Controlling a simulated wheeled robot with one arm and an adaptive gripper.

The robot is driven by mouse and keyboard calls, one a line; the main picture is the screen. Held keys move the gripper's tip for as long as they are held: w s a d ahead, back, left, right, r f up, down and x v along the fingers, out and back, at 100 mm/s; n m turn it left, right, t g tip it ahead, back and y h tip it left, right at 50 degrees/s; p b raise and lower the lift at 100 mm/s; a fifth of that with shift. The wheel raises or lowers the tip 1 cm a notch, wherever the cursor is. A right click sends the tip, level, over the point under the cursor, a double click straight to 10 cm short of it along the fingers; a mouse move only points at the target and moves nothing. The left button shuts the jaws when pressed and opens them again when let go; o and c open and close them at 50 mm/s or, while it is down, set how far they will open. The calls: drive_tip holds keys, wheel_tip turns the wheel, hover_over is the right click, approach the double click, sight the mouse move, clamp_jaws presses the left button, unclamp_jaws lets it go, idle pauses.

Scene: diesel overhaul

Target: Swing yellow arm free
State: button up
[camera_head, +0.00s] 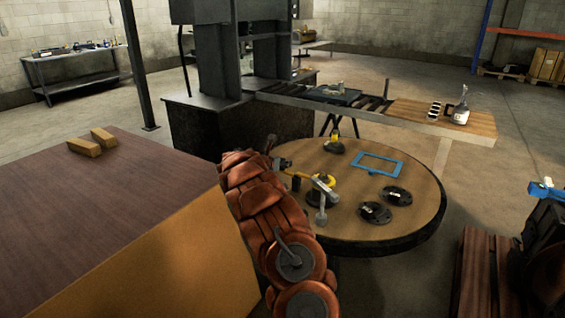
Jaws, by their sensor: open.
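The yellow arm (303,177) is a slim yellow-orange bar low over the left part of a round wooden table (425,190). Its right end meets a grey and yellow piece (327,184) above a short grey post (321,216). My copper-coloured arm crosses the table's left edge. My gripper (275,154) is at its far end, beside the yellow arm's left end, with its small grey fingers apart. It looks empty. Whether a finger touches the bar cannot be told. My arm hides part of the table's left side.
A blue frame (379,164), two black discs (375,212) (397,196) and a yellow-based piece (335,146) lie on the round table. A large brown block (130,205) stands at left. A dark press (222,70) and roller bench (440,120) stand behind.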

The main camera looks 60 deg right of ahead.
drive_tip(key=shift+d+f, duration=0.1)
drive_tip(key=shift+d, duration=0.15)
clamp_jaws()
idle(0.3)
